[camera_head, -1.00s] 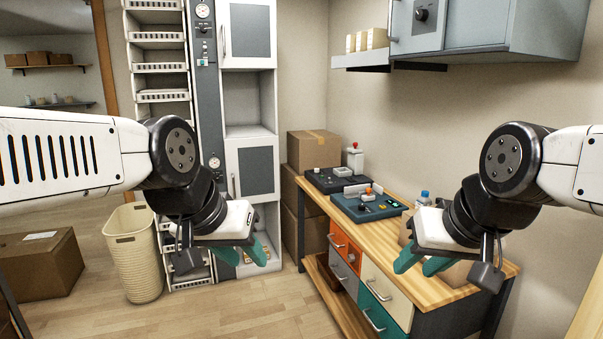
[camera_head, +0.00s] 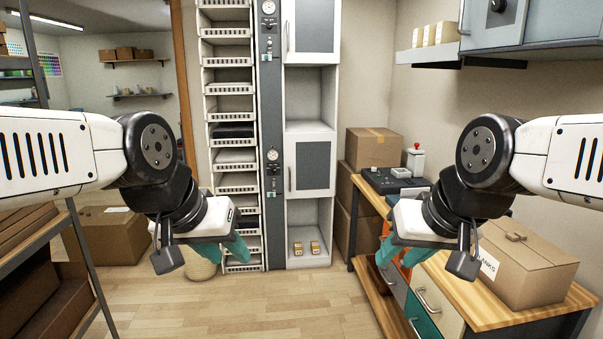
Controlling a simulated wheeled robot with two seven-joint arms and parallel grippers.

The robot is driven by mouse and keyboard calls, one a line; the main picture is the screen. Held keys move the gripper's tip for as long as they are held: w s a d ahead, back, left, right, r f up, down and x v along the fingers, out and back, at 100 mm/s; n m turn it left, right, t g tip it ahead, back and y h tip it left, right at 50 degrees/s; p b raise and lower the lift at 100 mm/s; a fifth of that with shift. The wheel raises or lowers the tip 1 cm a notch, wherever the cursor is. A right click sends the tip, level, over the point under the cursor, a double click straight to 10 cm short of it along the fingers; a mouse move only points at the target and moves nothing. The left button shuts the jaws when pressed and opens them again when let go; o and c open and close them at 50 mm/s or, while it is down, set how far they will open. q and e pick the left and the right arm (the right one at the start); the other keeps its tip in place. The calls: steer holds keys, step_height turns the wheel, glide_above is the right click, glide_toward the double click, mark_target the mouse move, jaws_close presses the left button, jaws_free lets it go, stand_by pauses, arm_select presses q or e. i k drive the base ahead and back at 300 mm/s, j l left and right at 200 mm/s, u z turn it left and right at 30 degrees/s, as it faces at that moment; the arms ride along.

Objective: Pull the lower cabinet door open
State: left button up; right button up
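The tall white cabinet (camera_head: 328,137) stands at the back centre. Its lower door (camera_head: 314,165) has a grey panel and is shut, with an upright handle (camera_head: 290,179) on its left side. An open shelf lies above this door and another below it. My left gripper (camera_head: 236,250) is open and empty, with teal fingers, in front and to the lower left of the cabinet. My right gripper (camera_head: 399,253) is open and empty, beside the workbench to the lower right. Neither gripper touches the cabinet.
A wooden workbench (camera_head: 465,290) with drawers and a cardboard box (camera_head: 530,262) stands at the right. Stacked cartons (camera_head: 372,148) stand right of the cabinet. A dark rack (camera_head: 72,240) is at the left. The floor (camera_head: 275,305) before the cabinet is clear.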

mark_target(310, 158)
steer(key=i+j, duration=0.25)
steer(key=i, duration=0.25)
steer(key=i+j+u, duration=0.1)
steer(key=i+j, duration=0.2)
steer(key=i, duration=0.25)
steer(key=i+j, duration=0.2)
steer(key=i, duration=0.3)
steer(key=i+j+u, duration=0.1)
steer(key=i+j, duration=0.15)
steer(key=i, duration=0.3)
steer(key=i+j, duration=0.2)
steer(key=i, duration=0.35)
